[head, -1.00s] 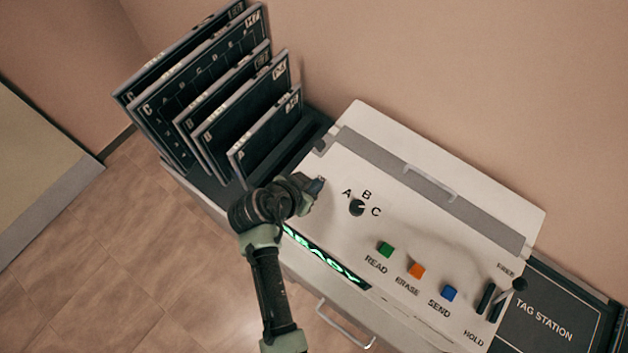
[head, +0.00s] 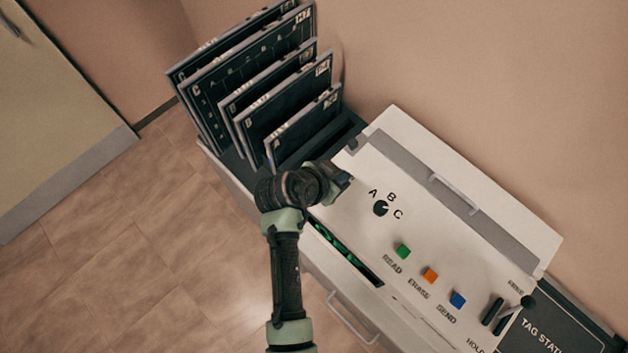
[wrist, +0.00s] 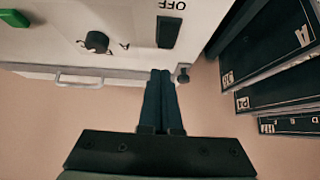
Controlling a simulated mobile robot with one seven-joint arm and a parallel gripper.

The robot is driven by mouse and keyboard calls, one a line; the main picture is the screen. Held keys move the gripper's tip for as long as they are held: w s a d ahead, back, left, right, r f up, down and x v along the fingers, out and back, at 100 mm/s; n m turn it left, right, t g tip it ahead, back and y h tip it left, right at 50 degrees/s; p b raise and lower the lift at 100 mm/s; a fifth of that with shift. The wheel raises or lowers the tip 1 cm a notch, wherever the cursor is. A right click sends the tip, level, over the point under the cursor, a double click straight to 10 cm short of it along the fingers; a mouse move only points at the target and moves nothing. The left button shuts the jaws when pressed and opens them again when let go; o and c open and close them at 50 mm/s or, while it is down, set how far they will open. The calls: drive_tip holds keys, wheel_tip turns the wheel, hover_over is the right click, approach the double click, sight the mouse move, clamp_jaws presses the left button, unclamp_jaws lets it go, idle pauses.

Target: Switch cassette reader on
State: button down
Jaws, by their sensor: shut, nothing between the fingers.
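The cassette reader (head: 365,165) is a white sloped console with a grey strip and handle along its back. In the wrist view, its black rocker switch (wrist: 168,32) sits beside the upside-down word OFF. My gripper (head: 346,178) is over the console's left end, left of the A-B-C knob (head: 381,208). In the wrist view my gripper (wrist: 161,72) has its fingers together and empty, with the tips just below the switch in the picture. I cannot tell whether they touch the console. In the head view my gripper and wrist hide the switch.
A dark rack holds several upright cassettes (head: 290,125) close left of my gripper. Green (head: 403,251), orange (head: 430,275) and blue (head: 457,299) buttons line the console's front right, with a black lever (head: 528,302) beyond. Green marks show on the front display (head: 345,250).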

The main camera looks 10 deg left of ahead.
drive_tip(key=b+v, duration=0.2)
drive_tip(key=v, duration=0.7)
drive_tip(key=shift+s+a, duration=0.3)
drive_tip(key=shift+s, duration=0.1)
drive_tip(key=shift+r, duration=0.1)
